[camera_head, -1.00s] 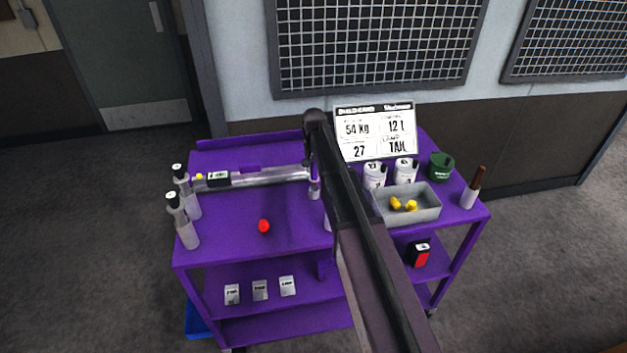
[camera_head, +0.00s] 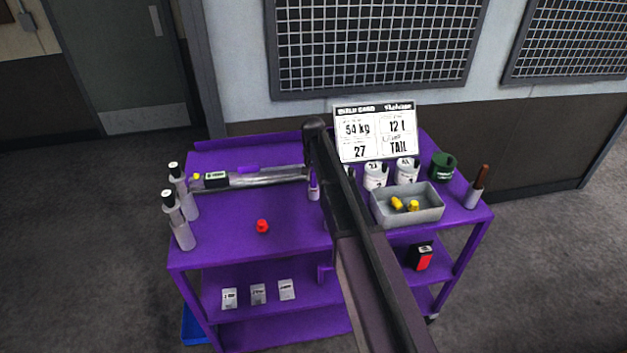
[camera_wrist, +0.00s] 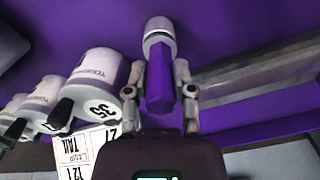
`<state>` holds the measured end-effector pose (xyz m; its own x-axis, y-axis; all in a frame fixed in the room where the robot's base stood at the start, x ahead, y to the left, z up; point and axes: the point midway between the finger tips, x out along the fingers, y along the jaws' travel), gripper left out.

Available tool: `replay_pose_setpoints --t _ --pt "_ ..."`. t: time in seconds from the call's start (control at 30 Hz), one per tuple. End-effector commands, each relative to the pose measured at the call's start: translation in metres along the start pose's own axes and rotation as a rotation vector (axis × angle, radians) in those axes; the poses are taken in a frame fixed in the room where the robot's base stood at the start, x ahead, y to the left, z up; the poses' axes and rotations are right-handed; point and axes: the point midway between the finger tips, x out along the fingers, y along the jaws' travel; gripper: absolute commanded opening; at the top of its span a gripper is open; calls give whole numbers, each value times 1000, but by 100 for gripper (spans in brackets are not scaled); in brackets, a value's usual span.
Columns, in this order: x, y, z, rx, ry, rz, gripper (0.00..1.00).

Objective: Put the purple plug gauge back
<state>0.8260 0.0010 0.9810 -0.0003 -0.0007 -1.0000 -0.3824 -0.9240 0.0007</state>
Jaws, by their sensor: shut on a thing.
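The purple plug gauge (camera_wrist: 158,102) has a purple handle and a rounded grey metal end. In the wrist view my gripper (camera_wrist: 161,80) is shut on it, one finger on each side, with the grey end pointing up in the picture. In the head view a small purple and pale piece (camera_head: 314,187) beside my arm appears to be this gauge; my arm hides most of the gripper there. It is over the purple cart top (camera_head: 290,215), between the steel bar's end and the white tins. I cannot tell whether the gauge touches anything below, and no holder for it shows clearly.
The steel bar (camera_head: 265,177) lies along the left rear. Two bottles (camera_head: 180,225) stand at the left edge, a red knob (camera_head: 262,226) near the front. White tins (camera_head: 375,176), a grey tray (camera_head: 408,213) with yellow pieces and a sign (camera_head: 375,132) are at right. Centre-left is clear.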

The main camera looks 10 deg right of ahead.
Motion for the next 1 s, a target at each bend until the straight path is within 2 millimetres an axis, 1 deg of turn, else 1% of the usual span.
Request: replay_pose_setpoints --t 0.33,0.6,0.63,0.67,0.7,0.73,1.0 --pt "1 0 0 0 0 0 0" --pt "7 0 0 0 0 0 0" --pt "6 0 0 0 0 0 39" --pt "6 0 0 0 0 0 47" --pt "6 0 0 0 0 0 59" --pt "6 0 0 0 0 0 67" --pt "6 0 0 0 0 0 67"
